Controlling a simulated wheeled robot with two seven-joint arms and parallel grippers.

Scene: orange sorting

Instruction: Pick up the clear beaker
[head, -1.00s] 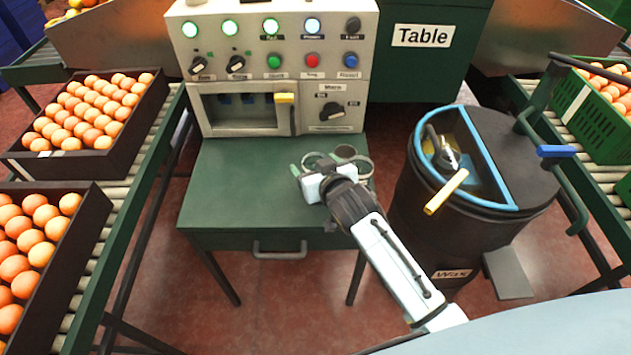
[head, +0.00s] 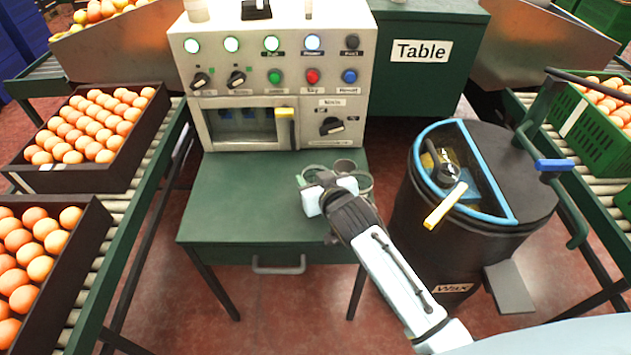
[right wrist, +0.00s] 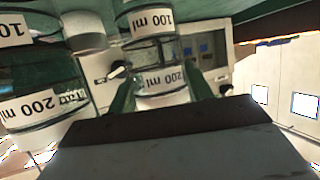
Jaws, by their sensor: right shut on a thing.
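A clear beaker (right wrist: 158,52) with 100 ml and 200 ml labels is between the dark green fingers of my right gripper (right wrist: 160,92), which is shut on it. In the head view, my right gripper (head: 310,181) is at the right part of the green table, and the held beaker is partly hidden by it. A second clear beaker (right wrist: 45,75) with similar labels stands to the left in the right wrist view. Whether the held beaker touches the tabletop cannot be told. My left gripper is not in view.
A grey cup (head: 345,166) stands close by the beakers. The control machine (head: 270,85) stands behind the green table (head: 235,210), whose left part is clear. A black wax barrel (head: 425,230) is to the right, and egg-like oranges fill crates (head: 75,265) at left.

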